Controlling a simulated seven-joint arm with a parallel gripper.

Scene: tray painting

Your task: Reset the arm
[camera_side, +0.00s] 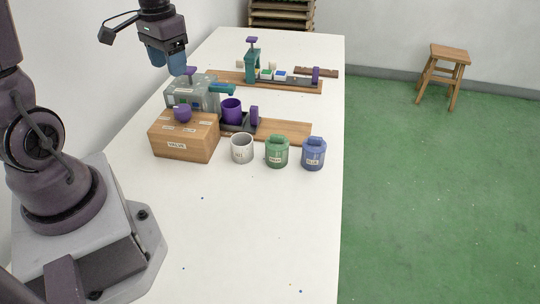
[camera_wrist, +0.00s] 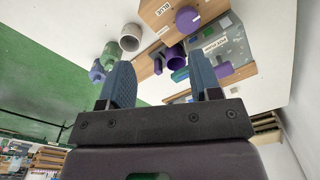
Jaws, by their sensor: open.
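My gripper (camera_side: 168,66) is up at the upper left in the side view, above the table near the grey machine box. In the wrist view its two blue fingers (camera_wrist: 160,78) stand apart with nothing between them. The gripper is open and empty. The grey box (camera_side: 194,95) has a purple knob on top and stands on the white table (camera_side: 245,235). The wooden box (camera_side: 185,138) with a purple knob stands in front of it, and a purple cup (camera_side: 231,110) sits beside them.
A white cup (camera_side: 242,149), a green lidded jar (camera_side: 277,152) and a blue lidded jar (camera_side: 313,154) stand in a row. Behind is a wooden board (camera_side: 300,88) with a teal press (camera_side: 252,66). The table's front is mostly clear. A stool (camera_side: 441,75) stands on the green floor.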

